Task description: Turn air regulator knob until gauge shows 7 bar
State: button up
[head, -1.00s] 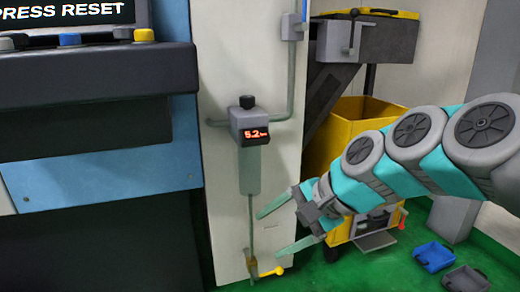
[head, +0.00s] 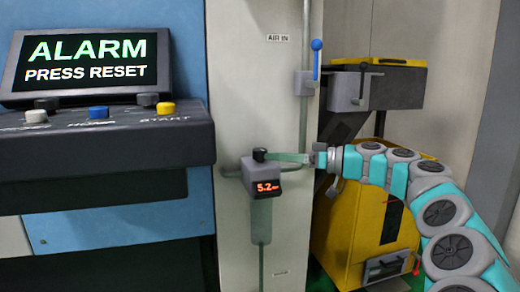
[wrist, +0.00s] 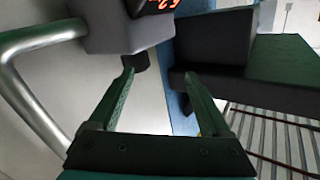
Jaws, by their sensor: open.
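The air regulator (head: 262,176) is a grey block on the pale wall panel, with a black knob (head: 260,154) on top. Its red digital display (head: 268,187) reads 5.2, with a small unit after it. My gripper (head: 278,157) reaches in from the right at knob height, its fingertips close to the knob. In the wrist view the jaws (wrist: 159,71) are open with nothing gripped. The dark knob (wrist: 138,61) is by the left fingertip, under the grey regulator body (wrist: 115,28). I cannot tell whether the finger touches it.
A pipe (head: 305,90) runs up beside the regulator to a blue-handled valve (head: 316,58). The machine console (head: 100,140) at left has buttons and a screen (head: 88,68) reading "ALARM PRESS RESET". A yellow cart (head: 350,225) stands behind my arm at right.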

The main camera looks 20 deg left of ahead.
aim_at(260, 154)
jog(key=w+a+n, duration=0.1)
jog(key=a, duration=0.1)
jog(key=w+a+p, duration=0.1)
jog(key=a, duration=0.1)
jog(key=w+a+f+n+p, duration=0.1)
jog(key=w+a, duration=0.1)
jog(key=a, duration=0.1)
jog(key=shift+w+n+t, duration=0.1)
jog(key=shift+n+t, duration=0.2)
jog(key=shift+d, duration=0.1)
grip_shut()
dwell(0.7)
